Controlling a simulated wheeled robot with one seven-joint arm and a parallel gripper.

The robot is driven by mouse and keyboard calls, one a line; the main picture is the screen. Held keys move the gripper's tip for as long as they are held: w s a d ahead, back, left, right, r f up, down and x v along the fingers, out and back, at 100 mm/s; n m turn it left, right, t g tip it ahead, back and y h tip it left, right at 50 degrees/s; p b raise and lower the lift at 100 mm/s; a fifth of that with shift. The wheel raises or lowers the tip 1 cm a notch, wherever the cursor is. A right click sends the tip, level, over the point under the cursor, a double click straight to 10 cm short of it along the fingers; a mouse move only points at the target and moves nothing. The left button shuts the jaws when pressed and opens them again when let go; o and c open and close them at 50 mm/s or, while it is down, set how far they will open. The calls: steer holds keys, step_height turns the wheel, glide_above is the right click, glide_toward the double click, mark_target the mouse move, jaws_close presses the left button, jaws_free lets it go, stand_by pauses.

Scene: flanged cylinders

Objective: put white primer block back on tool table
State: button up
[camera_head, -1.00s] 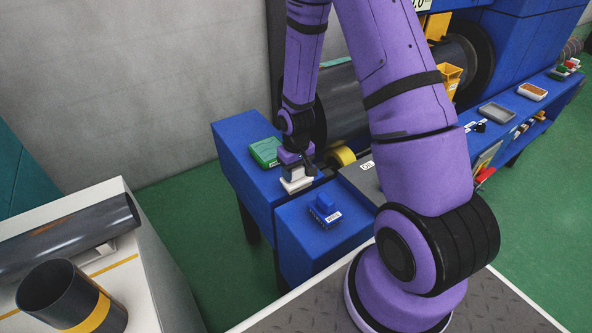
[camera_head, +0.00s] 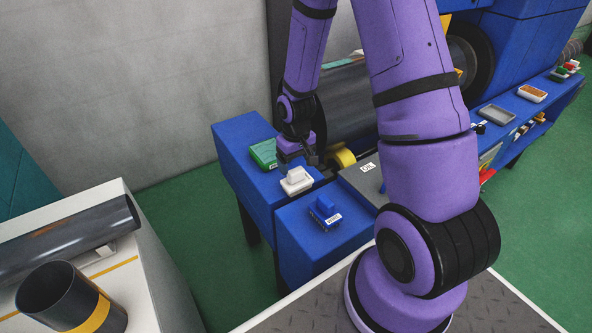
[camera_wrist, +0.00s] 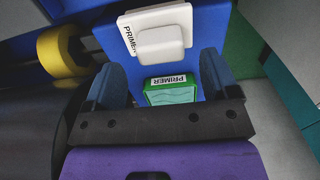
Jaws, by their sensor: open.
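The white primer block (camera_head: 296,180) sits on the blue tool table (camera_head: 228,143), just in front of a green block (camera_head: 263,154). In the wrist view the white primer block (camera_wrist: 158,34) shows its PRIMER label and its raised grip, clear of the fingers. My gripper (camera_head: 298,160) is above and behind the white block, apart from it. In the wrist view its two fingers (camera_wrist: 160,84) are spread wide with nothing held between them. The green block (camera_wrist: 172,91), also labelled PRIMER, shows below, between the fingers.
A blue block (camera_head: 325,212) sits on the nearer blue surface. A yellow roller (camera_head: 341,158) and a dark cylinder (camera_head: 348,105) stand close to the right of my gripper. A white table (camera_head: 160,262) with dark pipes is at the left.

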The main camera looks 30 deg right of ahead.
step_height(320, 180, up, 8)
steer(key=r, duration=0.1)
step_height(320, 180, up, 16)
steer(key=r+t, duration=0.1)
steer(key=t, duration=0.2)
glide_above(296, 170)
steer(key=s+a, duration=0.3)
steer(key=s, duration=0.4)
steer(key=s+a+r+t, duration=0.2)
steer(key=s+r, duration=0.8)
steer(key=s, duration=0.4)
steer(key=shift+s+a+r, duration=0.2)
steer(key=shift+s+a, duration=0.2)
